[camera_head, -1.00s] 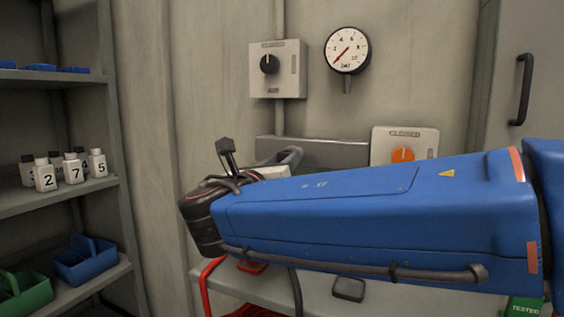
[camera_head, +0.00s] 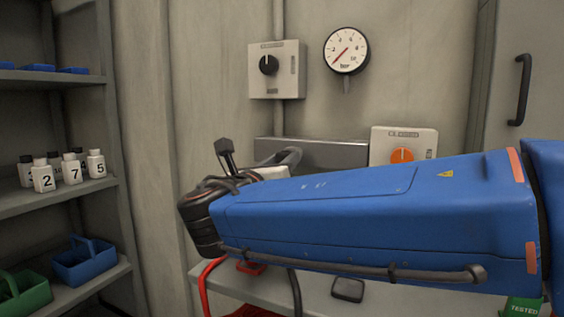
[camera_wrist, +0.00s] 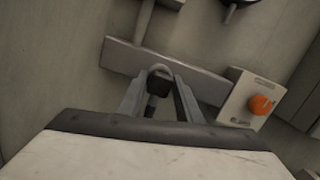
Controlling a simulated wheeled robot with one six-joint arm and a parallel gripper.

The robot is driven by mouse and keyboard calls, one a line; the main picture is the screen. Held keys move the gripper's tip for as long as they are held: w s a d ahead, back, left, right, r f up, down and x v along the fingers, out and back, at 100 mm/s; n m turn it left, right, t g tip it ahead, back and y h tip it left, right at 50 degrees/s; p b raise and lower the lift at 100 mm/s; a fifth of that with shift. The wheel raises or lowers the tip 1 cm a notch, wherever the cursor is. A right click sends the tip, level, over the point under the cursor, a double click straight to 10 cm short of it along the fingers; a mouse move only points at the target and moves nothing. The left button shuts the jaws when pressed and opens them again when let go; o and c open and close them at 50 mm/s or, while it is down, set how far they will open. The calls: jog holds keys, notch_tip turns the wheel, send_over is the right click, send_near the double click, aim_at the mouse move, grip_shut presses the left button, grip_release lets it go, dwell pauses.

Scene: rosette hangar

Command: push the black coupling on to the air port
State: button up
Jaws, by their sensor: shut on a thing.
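The black coupling (camera_wrist: 158,84) is between the two fingers of my gripper (camera_wrist: 157,92) in the wrist view, and the jaws are shut on it. A dark hose runs from it back toward my wrist. The grey metal bar (camera_wrist: 122,56) on the wall lies just beyond the coupling; it also shows in the head view (camera_head: 330,152). A pale rounded shape sits at the coupling's far end. The air port is not clearly visible, and I cannot tell whether the coupling touches it. In the head view my arm hides the coupling, and only part of my gripper (camera_head: 290,158) shows.
A box with an orange knob (camera_head: 403,155) is right of the bar. A black-knob switch box (camera_head: 285,69) and a gauge (camera_head: 346,51) are above. A red hose (camera_head: 204,287) and a dark pad (camera_head: 348,290) are at the bench below. Shelves (camera_head: 60,198) stand left.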

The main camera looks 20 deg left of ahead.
jog(key=shift+w, duration=0.5)
dwell(0.8)
jog(key=o, duration=1.1)
jog(key=shift+c, duration=0.2)
jog(key=s+f, duration=0.2)
jog(key=s, duration=1.5)
jog(key=shift+a, duration=0.4)
jog(key=shift+s, duration=0.15)
